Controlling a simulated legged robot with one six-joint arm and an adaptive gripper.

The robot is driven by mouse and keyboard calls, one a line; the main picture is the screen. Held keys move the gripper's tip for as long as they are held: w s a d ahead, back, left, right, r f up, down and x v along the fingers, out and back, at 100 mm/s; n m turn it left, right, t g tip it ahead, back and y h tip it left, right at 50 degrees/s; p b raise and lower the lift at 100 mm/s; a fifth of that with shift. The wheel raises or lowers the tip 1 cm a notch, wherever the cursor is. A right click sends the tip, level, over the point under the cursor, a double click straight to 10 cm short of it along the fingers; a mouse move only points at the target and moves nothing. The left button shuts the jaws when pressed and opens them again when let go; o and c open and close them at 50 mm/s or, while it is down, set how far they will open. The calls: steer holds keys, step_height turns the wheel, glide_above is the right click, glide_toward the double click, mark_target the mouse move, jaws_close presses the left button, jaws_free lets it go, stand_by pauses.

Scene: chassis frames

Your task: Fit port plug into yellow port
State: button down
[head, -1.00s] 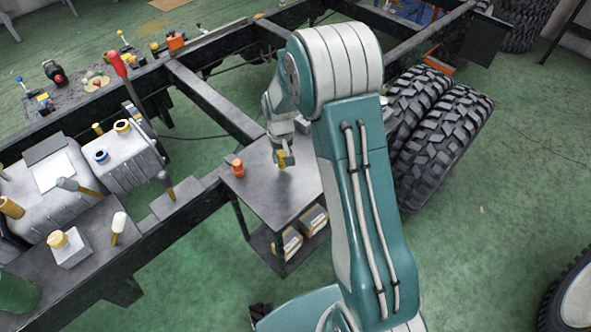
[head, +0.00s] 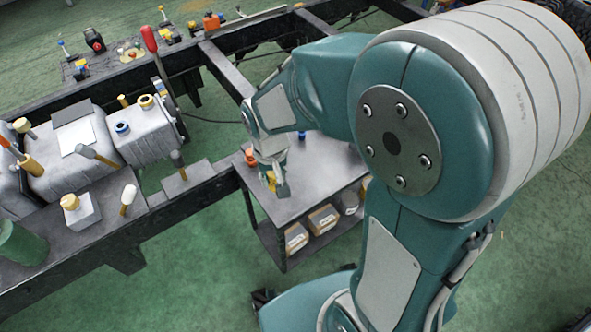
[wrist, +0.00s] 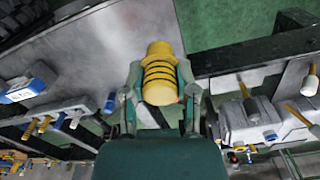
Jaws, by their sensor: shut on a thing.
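My gripper (wrist: 161,88) is shut on a yellow port plug (wrist: 160,72) with dark rings around its body, seen clearly in the wrist view. In the head view my gripper (head: 276,182) and the yellow plug (head: 271,181) are in front of the cart top; the exact height above it cannot be told. The yellow port (head: 146,101) is a ringed opening on top of the grey ribbed unit at the left, well away from my gripper. A blue port (head: 122,127) is beside it on the same unit.
An orange plug (head: 250,157) stands on the dark cart (head: 325,160), with boxes on its lower shelf. A red-handled lever (head: 149,40) rises behind the yellow port. Hammers (head: 97,155) lie near the unit. Black chassis rails (head: 225,68) surround the area.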

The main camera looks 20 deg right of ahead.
steer(key=w+d+f, duration=0.2)
steer(key=w+f, duration=0.1)
steer(key=w+d+f, duration=0.2)
steer(key=w+d, duration=0.1)
steer(key=w, duration=0.1)
steer(key=w+d+f, duration=0.3)
steer(key=shift+w+d+f, duration=0.15)
steer(key=shift+d+f, duration=0.05)
steer(key=shift+f, duration=0.15)
steer(key=shift+w+d+f, duration=0.3)
steer(key=shift+d+f, duration=0.1)
steer(key=shift+d, duration=0.05)
steer(key=f, duration=0.3)
steer(key=shift+d+f, duration=0.15)
steer(key=shift+d, duration=0.15)
steer(key=shift+a, duration=0.25)
steer(key=c, duration=0.8)
jaws_free()
steer(key=shift+a+f, duration=0.1)
steer(key=o, duration=0.4)
steer(key=shift+d, duration=0.2)
